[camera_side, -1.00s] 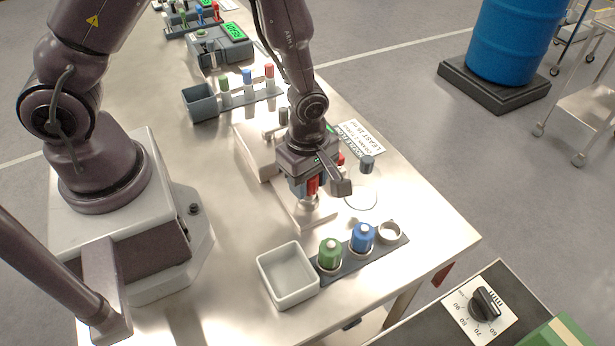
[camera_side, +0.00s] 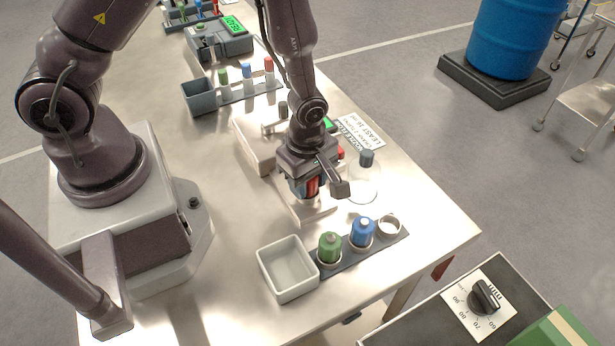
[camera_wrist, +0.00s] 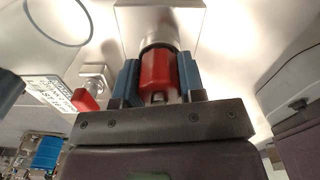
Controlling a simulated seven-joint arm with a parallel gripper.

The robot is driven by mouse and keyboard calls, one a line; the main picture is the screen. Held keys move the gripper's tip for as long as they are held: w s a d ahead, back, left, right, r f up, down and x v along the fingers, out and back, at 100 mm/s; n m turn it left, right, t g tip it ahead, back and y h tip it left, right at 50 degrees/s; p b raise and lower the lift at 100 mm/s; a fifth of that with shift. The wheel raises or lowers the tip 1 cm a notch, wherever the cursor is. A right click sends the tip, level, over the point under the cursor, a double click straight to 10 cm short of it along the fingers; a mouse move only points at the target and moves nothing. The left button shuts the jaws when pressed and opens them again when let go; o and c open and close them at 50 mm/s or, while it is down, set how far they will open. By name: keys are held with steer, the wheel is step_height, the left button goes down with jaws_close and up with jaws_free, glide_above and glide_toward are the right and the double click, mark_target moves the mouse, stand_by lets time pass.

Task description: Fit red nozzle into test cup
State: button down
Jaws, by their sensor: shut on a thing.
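The red nozzle (camera_side: 314,186) is held upright between the blue fingers of my gripper (camera_side: 305,187), low over a pale test stand on the bench. In the wrist view my gripper (camera_wrist: 158,80) is shut on the red nozzle (camera_wrist: 158,68), with a blue finger on each side. The nozzle's far end meets the metallic test cup (camera_wrist: 160,28) at a dark ring. I cannot tell how deep it sits. In the side view the cup is mostly hidden behind my fingers.
A dark rack holds a green nozzle (camera_side: 329,247), a blue nozzle (camera_side: 362,231) and an empty ring (camera_side: 389,224). A white bin (camera_side: 264,263) stands left of it. A red-handled valve (camera_wrist: 86,98) and a thin round outline (camera_side: 378,192) are close to my gripper.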

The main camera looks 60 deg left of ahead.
steer(key=c, duration=0.6)
jaws_free()
step_height(320, 180, up, 13)
steer(key=shift+f, duration=0.1)
